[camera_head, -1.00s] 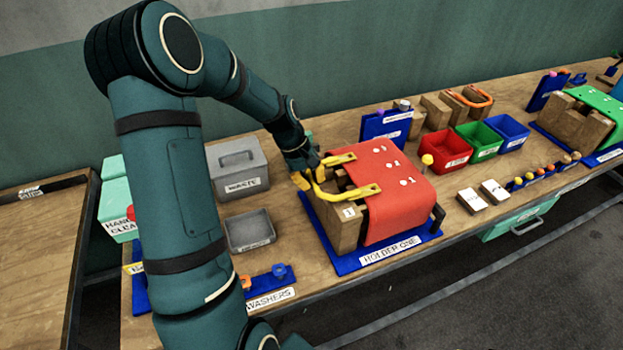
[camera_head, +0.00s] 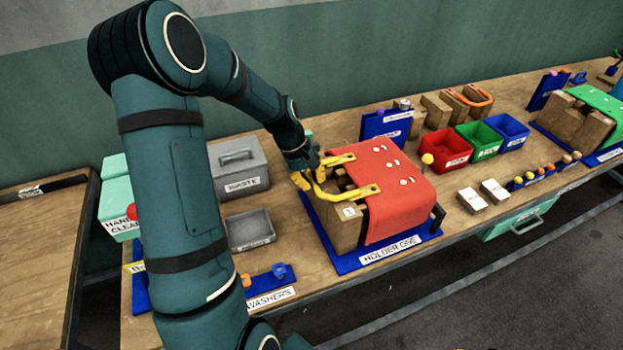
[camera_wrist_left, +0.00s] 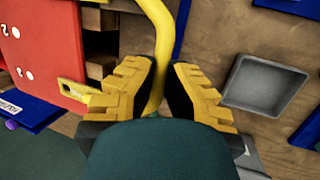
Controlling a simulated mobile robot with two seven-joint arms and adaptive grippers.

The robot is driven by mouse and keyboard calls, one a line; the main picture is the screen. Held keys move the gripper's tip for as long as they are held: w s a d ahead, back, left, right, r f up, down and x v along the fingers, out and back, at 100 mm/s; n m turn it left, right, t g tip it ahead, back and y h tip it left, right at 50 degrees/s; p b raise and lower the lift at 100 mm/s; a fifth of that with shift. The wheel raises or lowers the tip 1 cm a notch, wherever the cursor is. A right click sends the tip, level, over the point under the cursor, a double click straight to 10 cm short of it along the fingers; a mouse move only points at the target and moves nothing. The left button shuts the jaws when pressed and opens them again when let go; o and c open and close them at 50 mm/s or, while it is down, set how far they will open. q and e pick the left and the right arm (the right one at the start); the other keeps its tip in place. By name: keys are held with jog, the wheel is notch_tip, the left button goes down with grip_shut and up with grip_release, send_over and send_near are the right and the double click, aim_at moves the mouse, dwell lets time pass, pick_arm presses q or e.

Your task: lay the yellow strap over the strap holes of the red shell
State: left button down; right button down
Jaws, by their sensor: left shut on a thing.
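The red shell (camera_head: 398,205) is draped over wooden blocks on the blue base labelled HOLDER ONE (camera_head: 350,263). White marks and small holes show on its top. The yellow strap (camera_head: 350,195) is a U-shaped loop with two flat ends that reach over the shell's left edge. Whether the ends touch the shell, or line up with holes beneath, I cannot tell. My left gripper (camera_head: 309,180) is shut on the strap's bend, left of the shell. In the left wrist view, the strap (camera_wrist_left: 158,35) runs between the gripper's yellow fingers (camera_wrist_left: 164,88), and one holed end lies by the red shell (camera_wrist_left: 42,50).
A grey WASTE box (camera_head: 238,168) and a grey tray (camera_head: 250,229) stand left of the holder. A yellow-knobbed pin (camera_head: 427,159) stands beside the shell. Red (camera_head: 447,149), green and blue bins sit to the right. A blue stand (camera_head: 386,125) is behind.

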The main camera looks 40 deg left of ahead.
pick_arm(q)
jog(key=c, duration=1.1)
grip_release()
jog(key=shift+o, duration=0.2)
jog(key=v, duration=1.2)
